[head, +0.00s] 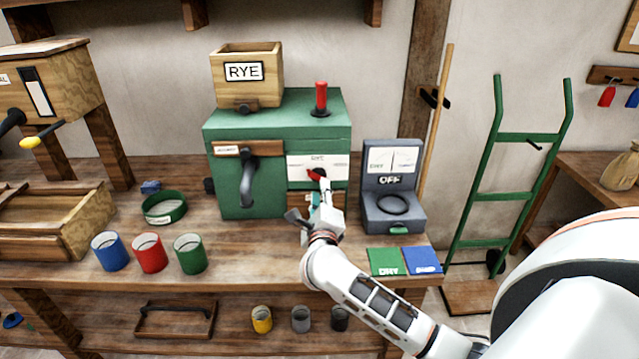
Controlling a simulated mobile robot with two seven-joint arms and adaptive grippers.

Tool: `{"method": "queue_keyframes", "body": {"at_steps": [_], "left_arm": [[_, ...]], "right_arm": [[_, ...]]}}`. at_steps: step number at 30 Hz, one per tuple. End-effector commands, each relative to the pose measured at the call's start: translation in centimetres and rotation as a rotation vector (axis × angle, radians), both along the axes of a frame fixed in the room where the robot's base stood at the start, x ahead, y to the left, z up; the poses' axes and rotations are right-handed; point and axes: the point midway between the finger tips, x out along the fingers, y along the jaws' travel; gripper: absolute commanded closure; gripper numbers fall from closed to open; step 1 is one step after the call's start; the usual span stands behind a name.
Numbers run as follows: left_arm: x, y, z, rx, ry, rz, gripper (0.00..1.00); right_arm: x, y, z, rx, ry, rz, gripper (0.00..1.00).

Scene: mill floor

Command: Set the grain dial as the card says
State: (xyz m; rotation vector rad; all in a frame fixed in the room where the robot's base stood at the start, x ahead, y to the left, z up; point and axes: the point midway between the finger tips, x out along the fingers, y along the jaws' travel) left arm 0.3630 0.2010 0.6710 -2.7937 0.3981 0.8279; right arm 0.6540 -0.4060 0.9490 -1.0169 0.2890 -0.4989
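The green mill (240,180) stands on the workbench. On its front is a white dial plate (300,168), with RYE readable at its top and other markings too small to read. A red dial pointer (315,174) sits on this plate. My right gripper (321,186) reaches up to the dial, with its fingertips at or just in front of the pointer. Whether they grip it cannot be made out, and the gripper hides the plate's lower middle. A white card reading RYE (244,71) is on the wooden hopper (262,93) atop the mill. My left gripper is not in view.
A black lever (247,180) and a red-handled knob (321,98) project from the mill. Blue, red and green cups (150,254) stand front left. Green and blue cards (386,262) lie front right.

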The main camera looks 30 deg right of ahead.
Motion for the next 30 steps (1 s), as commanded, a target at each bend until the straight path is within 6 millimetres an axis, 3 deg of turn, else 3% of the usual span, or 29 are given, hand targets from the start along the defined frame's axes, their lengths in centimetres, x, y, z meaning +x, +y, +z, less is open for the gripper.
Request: {"method": "queue_keyframes", "body": {"at_steps": [9, 20, 21, 24, 30], "left_arm": [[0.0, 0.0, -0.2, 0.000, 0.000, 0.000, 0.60], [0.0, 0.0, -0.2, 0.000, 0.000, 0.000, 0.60], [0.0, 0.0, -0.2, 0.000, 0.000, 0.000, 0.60], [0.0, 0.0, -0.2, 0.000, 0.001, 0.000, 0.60], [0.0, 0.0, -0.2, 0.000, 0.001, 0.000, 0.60]], "right_arm": [[3.7, -2.2, 0.0, -0.004, -0.001, 0.001, 0.74], [4.3, -2.6, 0.0, -0.003, -0.001, 0.001, 0.74], [4.2, -2.6, 0.0, -0.003, -0.001, 0.001, 0.76], [4.2, -2.6, 0.0, -0.003, -0.001, 0.001, 1.00], [4.2, -2.6, 0.0, -0.002, -0.001, 0.001, 1.00]]}}
